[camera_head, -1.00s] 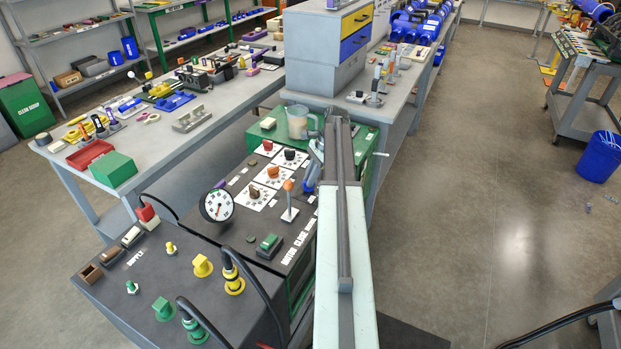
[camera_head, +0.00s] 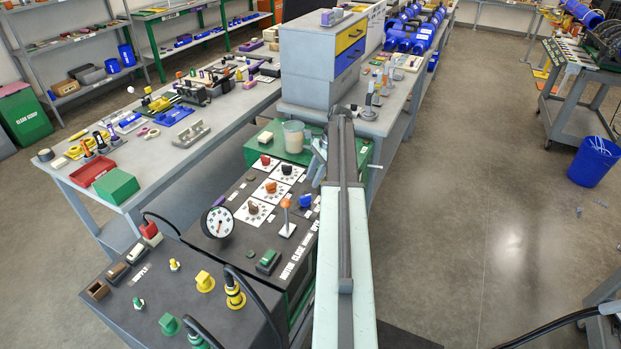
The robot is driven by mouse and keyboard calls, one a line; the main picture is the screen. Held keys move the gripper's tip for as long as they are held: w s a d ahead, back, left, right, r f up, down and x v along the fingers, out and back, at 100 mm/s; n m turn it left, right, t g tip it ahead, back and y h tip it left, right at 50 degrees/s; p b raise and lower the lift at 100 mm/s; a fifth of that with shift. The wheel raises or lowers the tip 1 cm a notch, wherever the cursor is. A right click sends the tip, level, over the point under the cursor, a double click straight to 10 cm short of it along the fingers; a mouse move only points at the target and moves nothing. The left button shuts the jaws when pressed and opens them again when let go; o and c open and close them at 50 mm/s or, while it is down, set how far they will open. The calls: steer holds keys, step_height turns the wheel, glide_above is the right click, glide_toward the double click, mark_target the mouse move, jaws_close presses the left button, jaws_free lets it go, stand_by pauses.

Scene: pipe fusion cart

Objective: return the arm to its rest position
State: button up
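My arm (camera_head: 344,225) runs from the bottom centre up the picture, stretched forward beside the fusion cart (camera_head: 190,300). Its far end is at the cart's green back part. My gripper (camera_head: 318,158) shows only in part as small grey-blue pieces at the left of the arm's far end. It is close to a clear cup (camera_head: 293,137) and above the cart's panel. The arm hides much of it, and its fingers are too small to tell apart. I see nothing clearly held.
The cart's panel carries a gauge (camera_head: 217,222), an orange-tipped lever (camera_head: 287,218), a blue knob (camera_head: 306,201) and yellow fittings (camera_head: 205,281). A drawer cabinet (camera_head: 322,65) stands beyond the arm. Floor at right is open, with a blue bucket (camera_head: 594,162).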

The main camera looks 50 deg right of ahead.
stand_by(0.3)
steer(key=w+a+n+g+h, duration=0.15)
steer(key=a+n, duration=0.25)
steer(key=a, duration=0.6)
steer(key=w+a+f+n, duration=0.1)
steer(key=w+a+n, duration=0.15)
steer(key=a, duration=0.65)
steer(key=w+a+n, duration=0.2)
steer(key=a+n, duration=0.2)
steer(key=a, duration=0.6)
steer(key=s+a+n+h, duration=0.1)
steer(key=s+a+n, duration=0.1)
steer(key=a+n, duration=0.4)
steer(key=s+a+n+h, duration=0.1)
steer(key=s+a+n, duration=0.2)
steer(key=a, duration=1.4)
steer(key=n, duration=0.3)
steer(key=shift+s+f, duration=0.25)
steer(key=shift+f, duration=0.1)
